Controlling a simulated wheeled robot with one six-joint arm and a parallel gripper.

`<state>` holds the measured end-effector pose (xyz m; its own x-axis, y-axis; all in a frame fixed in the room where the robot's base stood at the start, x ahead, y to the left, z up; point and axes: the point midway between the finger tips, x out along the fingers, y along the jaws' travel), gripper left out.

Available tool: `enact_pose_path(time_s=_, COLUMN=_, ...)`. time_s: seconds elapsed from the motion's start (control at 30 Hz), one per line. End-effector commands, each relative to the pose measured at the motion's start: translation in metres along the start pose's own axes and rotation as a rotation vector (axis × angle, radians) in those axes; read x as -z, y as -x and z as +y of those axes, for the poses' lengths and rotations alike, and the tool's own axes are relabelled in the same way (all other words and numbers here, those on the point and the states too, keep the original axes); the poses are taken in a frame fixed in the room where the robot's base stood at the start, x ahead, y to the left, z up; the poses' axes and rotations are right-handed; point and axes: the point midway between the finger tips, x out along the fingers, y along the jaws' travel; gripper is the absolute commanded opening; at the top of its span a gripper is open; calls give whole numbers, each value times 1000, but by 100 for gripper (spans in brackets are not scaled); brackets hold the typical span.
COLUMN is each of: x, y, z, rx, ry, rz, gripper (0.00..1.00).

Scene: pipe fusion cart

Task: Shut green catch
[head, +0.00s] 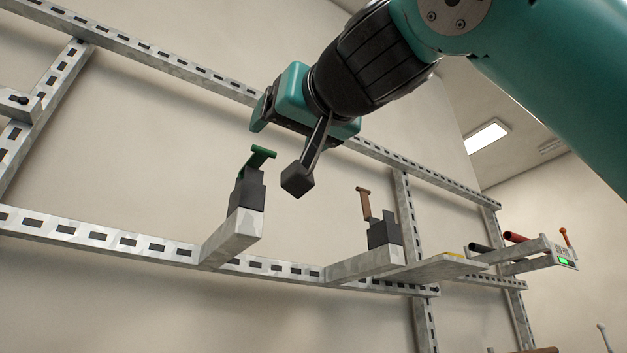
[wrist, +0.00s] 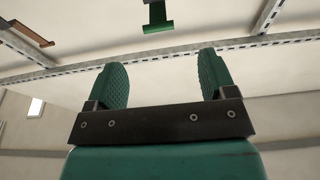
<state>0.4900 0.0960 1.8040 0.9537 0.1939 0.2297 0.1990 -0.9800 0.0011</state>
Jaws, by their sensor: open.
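The green catch (head: 262,157) is a green lever on a dark block (head: 247,192) at the end of a short metal bracket. In the head view its lever stands up off the block and slants, with its bar at the top. In the wrist view the green catch (wrist: 157,18) shows at the top edge, partly cut off, beyond the gap between my fingers. My gripper (wrist: 163,70) is open, with two green pads apart and nothing between them. In the head view my gripper (head: 262,112) is above the green catch, apart from it.
A brown-handled catch (head: 364,204) with its lever upright stands on a similar bracket to the right. It also shows in the wrist view (wrist: 32,33). Slotted metal rails (head: 115,241) run along the wall. A shelf (head: 435,267) and a device with a green display (head: 566,262) are farther right.

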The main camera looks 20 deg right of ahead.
Motion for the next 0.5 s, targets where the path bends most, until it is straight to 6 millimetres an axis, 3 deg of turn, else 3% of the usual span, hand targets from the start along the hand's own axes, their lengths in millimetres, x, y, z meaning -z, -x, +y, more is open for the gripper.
enact_pose_path(time_s=0.3, x=-2, y=42, z=-2, rx=7, ry=-6, rz=3, gripper=77)
enact_pose_path(time_s=0.5, x=-1, y=56, z=-1, rx=2, ry=-4, rz=2, gripper=77)
